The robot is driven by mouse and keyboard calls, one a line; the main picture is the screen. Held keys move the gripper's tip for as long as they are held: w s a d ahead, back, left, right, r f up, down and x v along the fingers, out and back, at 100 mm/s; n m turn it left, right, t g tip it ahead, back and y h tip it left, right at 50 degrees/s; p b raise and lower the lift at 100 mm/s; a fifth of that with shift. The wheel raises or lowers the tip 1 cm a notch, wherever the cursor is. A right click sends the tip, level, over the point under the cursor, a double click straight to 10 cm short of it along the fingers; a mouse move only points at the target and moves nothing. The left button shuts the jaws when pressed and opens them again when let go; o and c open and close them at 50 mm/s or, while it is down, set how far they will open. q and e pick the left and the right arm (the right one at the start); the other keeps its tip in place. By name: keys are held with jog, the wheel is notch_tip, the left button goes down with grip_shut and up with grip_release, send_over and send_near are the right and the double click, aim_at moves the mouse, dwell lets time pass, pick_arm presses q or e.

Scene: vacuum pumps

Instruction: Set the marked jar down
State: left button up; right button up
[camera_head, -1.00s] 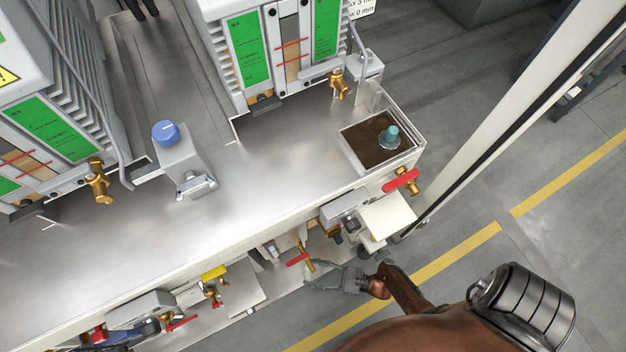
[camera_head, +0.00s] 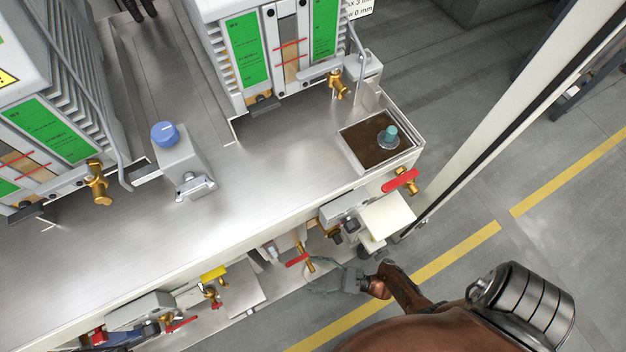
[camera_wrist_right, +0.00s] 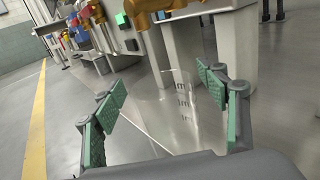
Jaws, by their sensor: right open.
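The marked jar (camera_wrist_right: 181,96) is clear, with short dark marks on its side. In the right wrist view it stands upright, apparently on the grey metal shelf (camera_wrist_right: 143,108) under the bench. My right gripper (camera_wrist_right: 163,84) is open, with green-padded fingers spread to either side of the jar; no finger is seen touching it. In the head view my right gripper (camera_head: 314,279) is low at the bench's front, beside a red-handled brass tap (camera_head: 300,258). I cannot make out the jar there. My left gripper is not in view.
The metal bench (camera_head: 250,190) carries pumps with green panels (camera_head: 248,48) and a brown-filled tray (camera_head: 368,150). Brass taps (camera_wrist_right: 160,12) hang above the jar in the wrist view. Open floor (camera_head: 470,260) lies to the right.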

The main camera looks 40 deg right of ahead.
jog(key=v, duration=1.2)
jog(key=shift+w, duration=0.1)
grip_shut()
dwell(0.6)
dwell(1.3)
